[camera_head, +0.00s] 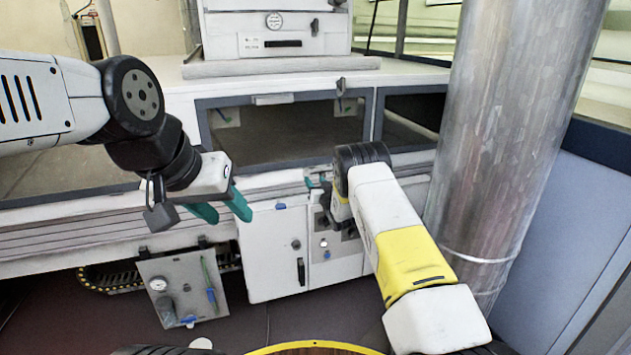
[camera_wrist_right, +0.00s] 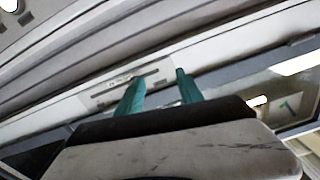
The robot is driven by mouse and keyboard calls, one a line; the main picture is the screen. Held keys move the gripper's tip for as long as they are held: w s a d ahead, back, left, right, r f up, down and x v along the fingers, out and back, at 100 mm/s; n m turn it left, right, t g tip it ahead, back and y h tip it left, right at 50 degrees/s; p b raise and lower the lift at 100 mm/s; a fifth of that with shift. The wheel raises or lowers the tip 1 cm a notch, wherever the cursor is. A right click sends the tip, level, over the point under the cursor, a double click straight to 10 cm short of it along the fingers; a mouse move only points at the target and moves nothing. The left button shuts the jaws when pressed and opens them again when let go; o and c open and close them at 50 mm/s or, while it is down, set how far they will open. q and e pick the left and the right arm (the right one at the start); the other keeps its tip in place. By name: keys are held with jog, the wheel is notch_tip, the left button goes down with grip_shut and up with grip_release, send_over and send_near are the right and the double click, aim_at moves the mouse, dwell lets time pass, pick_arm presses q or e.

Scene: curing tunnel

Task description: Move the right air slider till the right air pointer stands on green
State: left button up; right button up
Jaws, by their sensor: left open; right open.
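A pale plate with a dark slot (camera_wrist_right: 108,94) lies on the white rail in the right wrist view, which may be the right air slider's track. One teal finger overlaps its right end; I cannot tell if they touch. My left gripper (camera_head: 222,208) is open and empty in front of the machine.
A large metal duct (camera_head: 512,130) stands close to the right of my right arm. A white cabinet (camera_head: 272,252) stands below the rail.

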grip_shut()
dwell(1.3)
grip_release()
jog(key=s, duration=1)
jog(key=shift+s+a, duration=0.35)
jog(key=shift+a, duration=0.1)
